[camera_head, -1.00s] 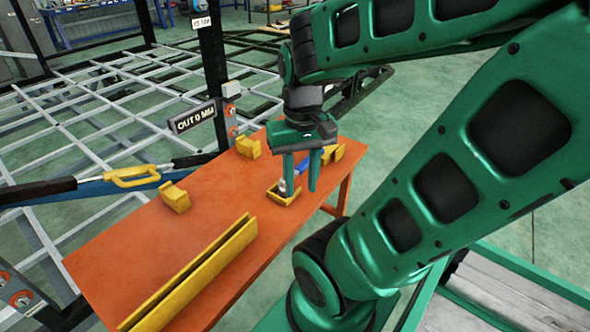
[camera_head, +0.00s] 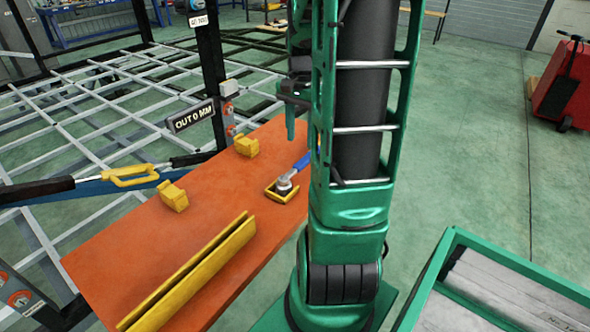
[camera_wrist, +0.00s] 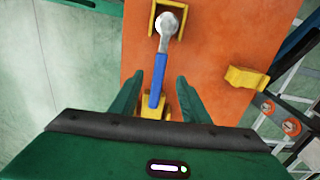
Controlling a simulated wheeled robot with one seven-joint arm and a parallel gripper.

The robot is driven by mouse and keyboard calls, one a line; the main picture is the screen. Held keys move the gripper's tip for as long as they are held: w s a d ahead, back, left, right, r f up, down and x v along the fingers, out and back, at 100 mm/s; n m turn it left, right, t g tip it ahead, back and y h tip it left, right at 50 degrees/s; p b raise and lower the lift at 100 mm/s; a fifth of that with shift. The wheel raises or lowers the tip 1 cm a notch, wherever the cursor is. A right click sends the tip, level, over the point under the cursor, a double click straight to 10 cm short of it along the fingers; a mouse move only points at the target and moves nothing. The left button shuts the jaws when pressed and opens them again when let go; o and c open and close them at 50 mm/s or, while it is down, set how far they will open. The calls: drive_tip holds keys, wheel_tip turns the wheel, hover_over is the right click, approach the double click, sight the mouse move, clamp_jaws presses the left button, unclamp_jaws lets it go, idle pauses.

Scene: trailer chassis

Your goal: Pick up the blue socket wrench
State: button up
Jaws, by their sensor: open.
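The blue socket wrench has a grey metal head (camera_head: 284,184) resting in a yellow holder (camera_head: 288,196) on the orange table. Its blue handle (camera_head: 302,161) runs back and to the right, partly hidden behind my arm. In the wrist view the blue handle (camera_wrist: 157,80) points down between my fingers, with the metal head (camera_wrist: 167,30) beyond them. My gripper (camera_wrist: 165,88) is open, its green fingers apart on either side of the handle. In the head view my gripper (camera_head: 292,125) is mostly hidden behind my arm. I see no contact with the wrench.
The orange table (camera_head: 150,255) also bears two yellow blocks (camera_head: 173,195) (camera_head: 246,146) and a long yellow channel (camera_head: 190,275). A grey frame with an "OUT 0 MM" sign (camera_head: 192,117) stands along its left side. A red cart (camera_head: 562,85) is far right.

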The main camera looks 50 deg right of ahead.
sight(301, 162)
drive_tip(key=shift+w+d+f, duration=0.1)
drive_tip(key=shift+d+f, duration=0.2)
wheel_tip(301, 162, down, 10)
drive_tip(key=shift+f, duration=0.25)
clamp_jaws()
